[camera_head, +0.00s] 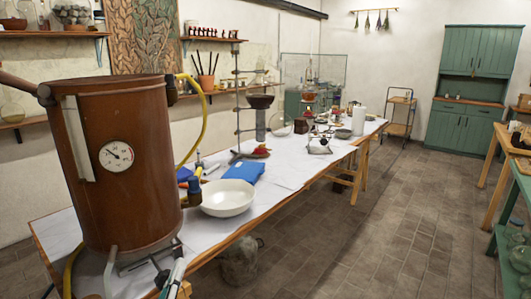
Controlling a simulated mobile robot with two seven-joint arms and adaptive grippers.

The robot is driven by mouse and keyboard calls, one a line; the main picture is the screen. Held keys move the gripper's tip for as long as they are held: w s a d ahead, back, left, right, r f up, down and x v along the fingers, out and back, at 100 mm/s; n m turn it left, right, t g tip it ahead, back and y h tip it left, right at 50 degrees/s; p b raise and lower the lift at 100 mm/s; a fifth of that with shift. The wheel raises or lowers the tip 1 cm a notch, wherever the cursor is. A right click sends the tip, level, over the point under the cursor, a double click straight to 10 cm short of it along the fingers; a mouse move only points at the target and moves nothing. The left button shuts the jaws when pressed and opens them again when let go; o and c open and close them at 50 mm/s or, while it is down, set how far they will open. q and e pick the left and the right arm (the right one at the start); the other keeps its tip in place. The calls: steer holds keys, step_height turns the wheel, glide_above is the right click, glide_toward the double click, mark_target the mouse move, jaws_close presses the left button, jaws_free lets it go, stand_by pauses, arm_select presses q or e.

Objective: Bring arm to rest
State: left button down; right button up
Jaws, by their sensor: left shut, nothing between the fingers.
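My left gripper (164,278) shows only in small part at the bottom edge, low in front of the copper boiler, by the near edge of the long table (285,178). It is shut with nothing seen in it. Most of my left arm is hidden or out of the picture. My right gripper is not in view.
A large copper boiler (125,205) with a dial stands close at the left. Beside it are a white bowl (228,198), a blue cloth or packet (243,171) and a yellow hose (203,125). Glassware stands farther back. The tiled floor (370,235) to the right is clear.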

arm_select(q)
steer(key=s+f+m+g, duration=0.5)
steer(key=s+f, duration=0.6)
steer(key=f, duration=0.4)
steer(key=s+f+m+g, duration=0.6)
steer(key=s+f, duration=0.6)
steer(key=f, duration=0.4)
steer(key=shift+s+d+f+m, duration=0.2)
steer(key=shift+s+d+m, duration=0.1)
steer(key=shift+d+m, duration=0.1)
